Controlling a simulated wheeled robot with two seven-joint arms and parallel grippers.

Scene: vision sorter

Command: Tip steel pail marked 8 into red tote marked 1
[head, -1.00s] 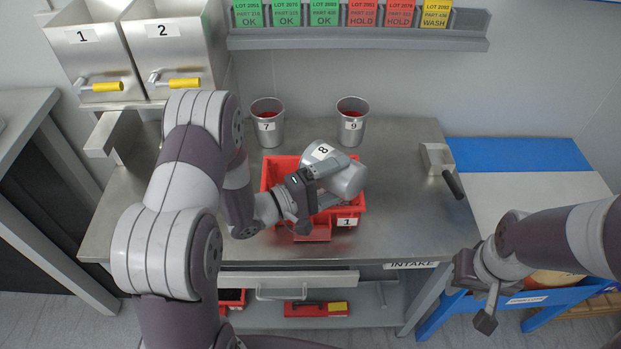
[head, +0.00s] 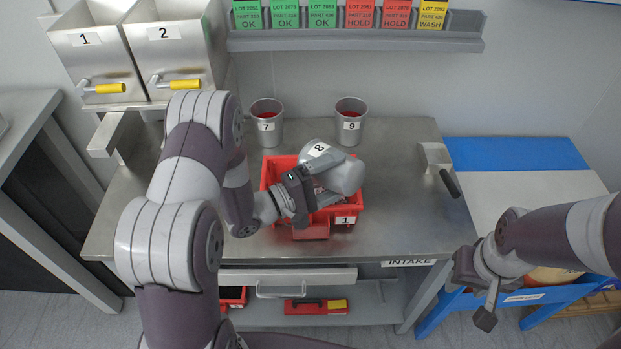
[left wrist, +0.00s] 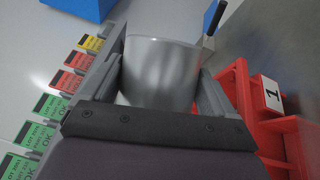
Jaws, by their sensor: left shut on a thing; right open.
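The steel pail marked 8 (head: 342,173) is held by my left gripper (head: 312,192) over the red tote marked 1 (head: 346,208). The pail is tipped well over onto its side, its base toward the upper right; its mouth is hidden from the head view. In the left wrist view the pail (left wrist: 160,70) sits between the two fingers, and the tote (left wrist: 238,88) shows at the right. Whether anything is pouring out cannot be seen. My right gripper (head: 474,290) is open and empty, in front of the bench at the right.
Steel pails marked 7 (head: 267,125) and 9 (head: 350,124) stand upright behind the tote with red contents. A scoop (head: 438,160) lies at the bench's right. Bins marked 1 (head: 95,65) and 2 (head: 170,55) hang at upper left. A card rack (head: 360,40) is on the wall.

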